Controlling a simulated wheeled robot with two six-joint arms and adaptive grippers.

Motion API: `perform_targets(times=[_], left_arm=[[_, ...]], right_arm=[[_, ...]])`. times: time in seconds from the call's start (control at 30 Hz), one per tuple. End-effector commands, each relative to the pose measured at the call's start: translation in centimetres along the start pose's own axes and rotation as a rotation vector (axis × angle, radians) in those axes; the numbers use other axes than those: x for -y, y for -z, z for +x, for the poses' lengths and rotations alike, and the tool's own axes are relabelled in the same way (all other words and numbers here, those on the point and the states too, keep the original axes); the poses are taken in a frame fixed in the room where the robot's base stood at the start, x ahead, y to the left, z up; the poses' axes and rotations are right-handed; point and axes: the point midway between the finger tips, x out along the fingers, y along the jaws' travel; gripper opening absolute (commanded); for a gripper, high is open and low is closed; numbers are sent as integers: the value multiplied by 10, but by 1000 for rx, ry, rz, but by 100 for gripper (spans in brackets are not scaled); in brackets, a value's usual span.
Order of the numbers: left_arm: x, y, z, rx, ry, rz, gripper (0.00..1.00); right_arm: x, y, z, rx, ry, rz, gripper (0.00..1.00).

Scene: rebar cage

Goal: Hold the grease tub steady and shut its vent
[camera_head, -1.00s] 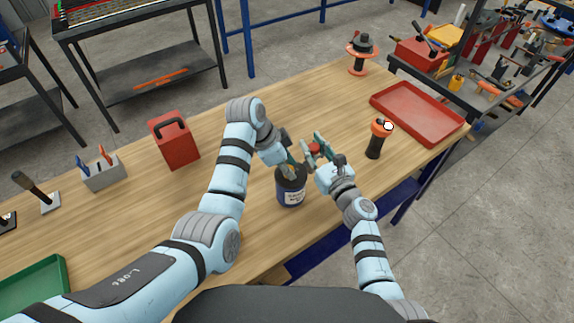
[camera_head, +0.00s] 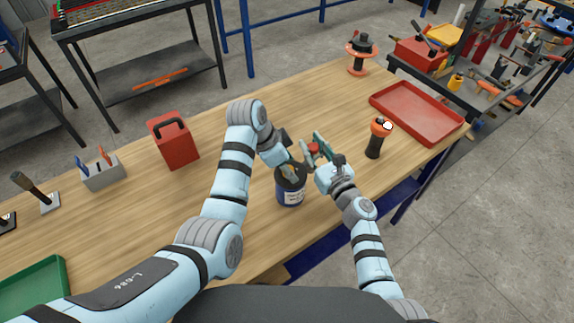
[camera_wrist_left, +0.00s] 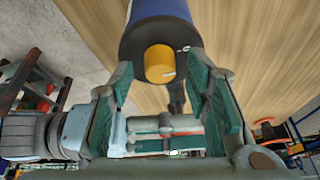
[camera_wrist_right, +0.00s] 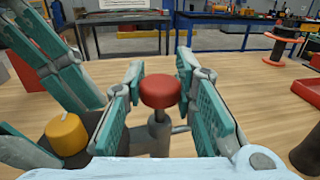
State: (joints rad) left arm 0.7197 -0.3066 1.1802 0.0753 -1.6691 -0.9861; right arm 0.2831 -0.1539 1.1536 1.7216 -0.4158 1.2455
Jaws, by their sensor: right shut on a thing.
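The grease tub (camera_head: 291,193) is blue with a pale label and a black lid. It stands upright near the front table edge. A yellow cap (camera_wrist_left: 160,63) sits on its lid. My left gripper (camera_head: 297,170) is over the lid, its fingers open on either side of the yellow cap (camera_wrist_right: 67,134), with gaps showing in the left wrist view. A red knob (camera_wrist_right: 160,91) tops a grey metal stem (camera_wrist_right: 159,132) beside the lid. My right gripper (camera_wrist_right: 160,80) is shut on the red knob. The stem's lower end and its joint to the tub are hidden.
An orange-topped black flashlight-like thing (camera_head: 376,141) stands right of my right gripper. A red tray (camera_head: 418,112) lies at the right, a spool (camera_head: 361,58) at the back. A red box (camera_head: 174,143) and a grey tool holder (camera_head: 102,172) stand left. The middle back of the table is clear.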

Motion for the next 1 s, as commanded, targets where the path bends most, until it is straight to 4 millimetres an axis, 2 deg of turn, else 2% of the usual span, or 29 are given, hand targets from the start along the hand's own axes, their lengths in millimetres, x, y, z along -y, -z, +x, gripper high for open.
perform_targets(times=[0.17,0.27,0.4,0.53,0.9,0.93,1.0], left_arm=[[0,0,-4,0,1,0,43],[1,0,-19,-1,2,0,43],[1,1,-51,-1,4,0,43],[1,0,-70,-1,2,0,43],[0,0,-75,1,-1,0,43],[0,0,-75,1,-1,0,43],[0,0,-75,1,-1,0,43]], right_arm=[[0,0,0,0,0,1,0],[0,0,0,0,0,0,0],[0,0,0,0,1,0,0],[0,0,0,0,1,0,0],[0,0,0,0,1,0,0],[0,0,0,0,1,0,30],[0,0,0,0,1,0,41]])
